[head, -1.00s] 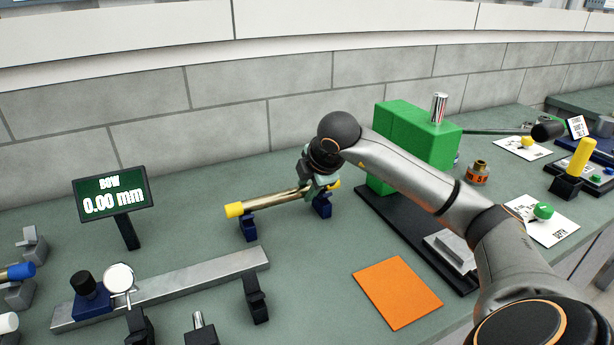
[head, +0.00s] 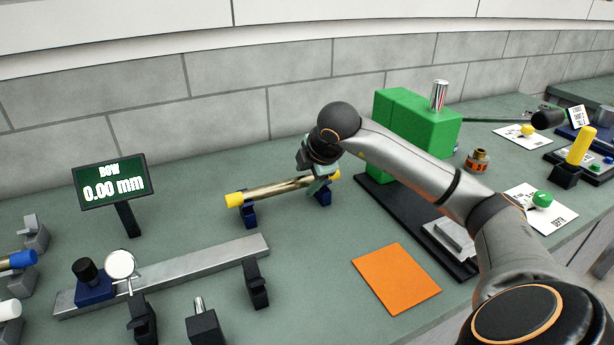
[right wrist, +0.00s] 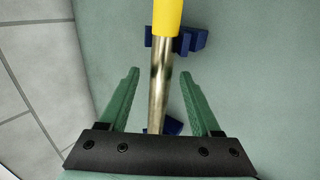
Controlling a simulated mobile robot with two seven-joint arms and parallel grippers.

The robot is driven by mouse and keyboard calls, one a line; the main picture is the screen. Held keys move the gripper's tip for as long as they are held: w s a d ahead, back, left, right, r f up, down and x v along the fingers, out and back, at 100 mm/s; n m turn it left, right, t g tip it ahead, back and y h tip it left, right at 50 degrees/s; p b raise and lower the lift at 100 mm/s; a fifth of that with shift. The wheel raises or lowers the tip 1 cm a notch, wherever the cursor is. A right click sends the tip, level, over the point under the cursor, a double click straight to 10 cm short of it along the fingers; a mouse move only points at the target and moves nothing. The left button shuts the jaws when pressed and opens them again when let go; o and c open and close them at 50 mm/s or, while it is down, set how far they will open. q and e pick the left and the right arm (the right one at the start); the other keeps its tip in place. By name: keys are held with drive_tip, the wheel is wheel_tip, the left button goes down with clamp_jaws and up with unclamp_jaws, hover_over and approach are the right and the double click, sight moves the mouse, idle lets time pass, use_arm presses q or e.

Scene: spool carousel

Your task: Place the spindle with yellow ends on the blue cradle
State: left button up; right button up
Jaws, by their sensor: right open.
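The spindle (head: 275,188) is a brass-coloured rod with yellow ends. It lies across the two dark blue blocks of the blue cradle (head: 248,216), one near each end. My right gripper (head: 319,182) is at the spindle's right part, over the right block. In the right wrist view the spindle (right wrist: 160,80) runs between the two green fingers, with gaps on both sides, so the right gripper (right wrist: 160,85) is open around it. The cradle blocks (right wrist: 190,41) show under the rod there. My left gripper is not in view.
A green block machine (head: 415,130) on a dark base stands just right of the spindle. A metal bar (head: 190,270) with a dial gauge (head: 121,264) lies in front. An orange mat (head: 397,280) lies at front right. The display (head: 110,187) reads 0.00 mm.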

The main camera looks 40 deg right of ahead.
drive_tip(key=v, duration=1.2)
drive_tip(key=shift+s+d, duration=0.1)
